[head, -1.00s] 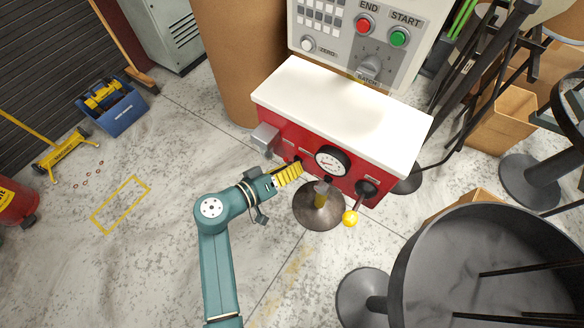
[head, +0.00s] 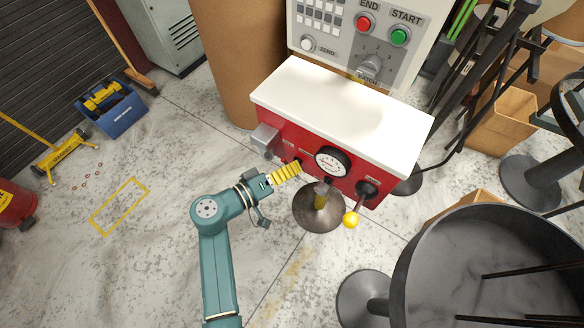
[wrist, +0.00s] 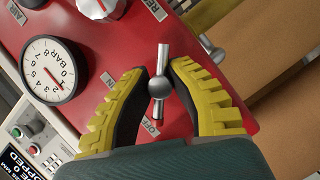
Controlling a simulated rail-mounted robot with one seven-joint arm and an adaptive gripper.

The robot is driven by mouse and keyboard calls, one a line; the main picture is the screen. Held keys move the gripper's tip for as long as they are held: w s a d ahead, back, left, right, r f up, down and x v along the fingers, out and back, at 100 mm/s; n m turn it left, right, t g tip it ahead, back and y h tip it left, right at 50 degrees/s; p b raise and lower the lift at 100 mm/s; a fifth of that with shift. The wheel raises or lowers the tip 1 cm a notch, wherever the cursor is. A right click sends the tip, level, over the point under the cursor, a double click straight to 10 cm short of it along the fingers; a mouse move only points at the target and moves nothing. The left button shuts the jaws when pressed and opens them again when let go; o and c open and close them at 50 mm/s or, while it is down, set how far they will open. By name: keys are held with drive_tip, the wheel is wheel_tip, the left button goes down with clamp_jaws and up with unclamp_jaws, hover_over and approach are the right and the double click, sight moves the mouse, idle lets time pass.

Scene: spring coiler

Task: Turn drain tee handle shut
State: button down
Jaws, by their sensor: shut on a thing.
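The drain tee handle (wrist: 160,85) is a small metal crossbar with a round hub on the red panel (wrist: 95,45). In the wrist view its bar runs nearly up and down the picture. Its lower end, with a red mark, is beside the OFF label (wrist: 151,127). My gripper (wrist: 160,70) has ribbed yellow fingers, one on each side of the handle, shut on it. In the head view my gripper (head: 298,167) reaches the left part of the red front of the white-topped unit (head: 340,110), and the handle is hidden there.
A pressure gauge (head: 332,161) sits right of my gripper, with a yellow-knobbed lever (head: 351,219) beyond it. A grey box (head: 264,138) juts out at the left. A large dark round tub (head: 490,265) stands front right.

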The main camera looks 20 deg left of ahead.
drive_tip(key=c, duration=0.9)
unclamp_jaws()
drive_tip(key=shift+f, duration=0.1)
drive_tip(key=shift+c, duration=0.2)
drive_tip(key=v, duration=1.2)
